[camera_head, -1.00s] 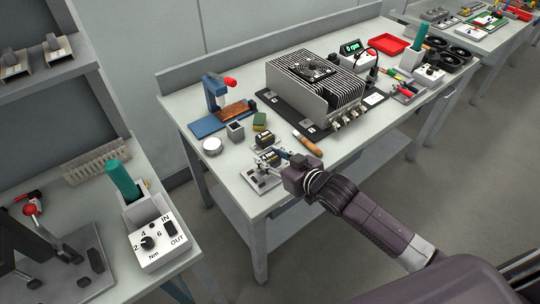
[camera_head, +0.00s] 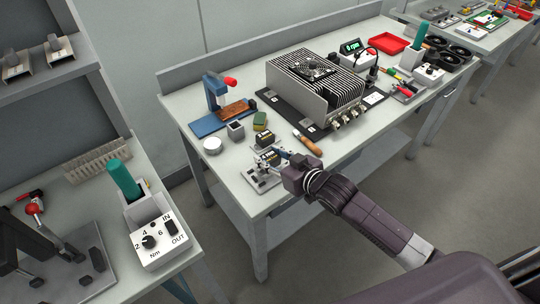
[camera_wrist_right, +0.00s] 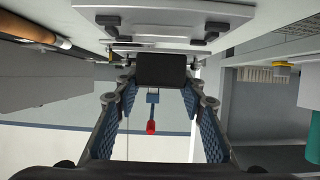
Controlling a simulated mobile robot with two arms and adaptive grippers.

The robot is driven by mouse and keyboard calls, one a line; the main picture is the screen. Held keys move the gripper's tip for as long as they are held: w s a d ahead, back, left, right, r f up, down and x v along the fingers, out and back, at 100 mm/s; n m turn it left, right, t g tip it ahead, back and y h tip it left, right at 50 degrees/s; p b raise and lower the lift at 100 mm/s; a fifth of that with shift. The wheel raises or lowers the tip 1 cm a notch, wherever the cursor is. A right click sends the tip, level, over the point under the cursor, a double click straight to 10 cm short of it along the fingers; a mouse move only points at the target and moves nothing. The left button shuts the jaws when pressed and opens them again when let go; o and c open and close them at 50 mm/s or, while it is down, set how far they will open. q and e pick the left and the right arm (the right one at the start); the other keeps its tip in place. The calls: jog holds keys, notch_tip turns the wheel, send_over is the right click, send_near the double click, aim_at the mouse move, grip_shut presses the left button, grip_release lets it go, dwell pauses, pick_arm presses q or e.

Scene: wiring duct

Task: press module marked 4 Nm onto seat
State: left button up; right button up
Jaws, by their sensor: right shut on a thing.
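My right gripper (camera_head: 285,158) is low over the front left of the middle bench. It is shut on a small dark module (camera_head: 270,157) with a pale label; in the right wrist view the dark block (camera_wrist_right: 162,70) sits between the fingertips. The label is too small to read. The module is over or against a grey metal seat plate (camera_head: 258,181); contact and seating cannot be told.
The left bench holds a Nm dial box (camera_head: 158,240).

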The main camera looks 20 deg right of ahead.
jog(key=shift+f+b, duration=0.65)
jog(key=shift+f, duration=0.45)
jog(key=o, duration=1.5)
jog(key=shift+f, duration=0.1)
jog(key=v, duration=1.2)
